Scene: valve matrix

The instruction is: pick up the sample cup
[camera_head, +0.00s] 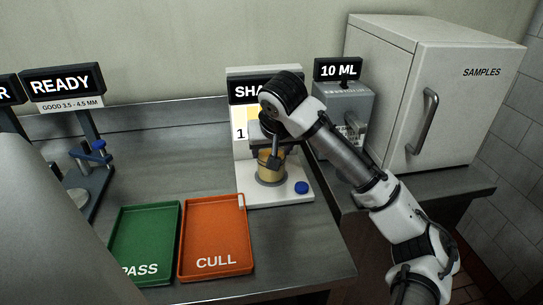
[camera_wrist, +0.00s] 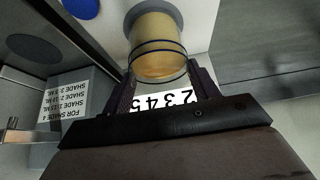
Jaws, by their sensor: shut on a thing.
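The sample cup (camera_head: 267,169) is a clear cup of amber liquid. It is at the round grey plate of the white shade station (camera_head: 256,194), upright; I cannot tell whether it touches the plate. My gripper (camera_head: 273,156) comes in from above right and is shut on the cup. In the wrist view its fingers (camera_wrist: 163,80) lie on either side of the cup's near end. My wrist hides part of the station's sign.
A green PASS tray (camera_head: 146,240) and an orange CULL tray (camera_head: 216,235) lie empty at the front. A grey 10 ML machine (camera_head: 347,105) and a white SAMPLES cabinet (camera_head: 455,85) stand right. The READY station (camera_head: 88,165) is left. Counter behind the trays is clear.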

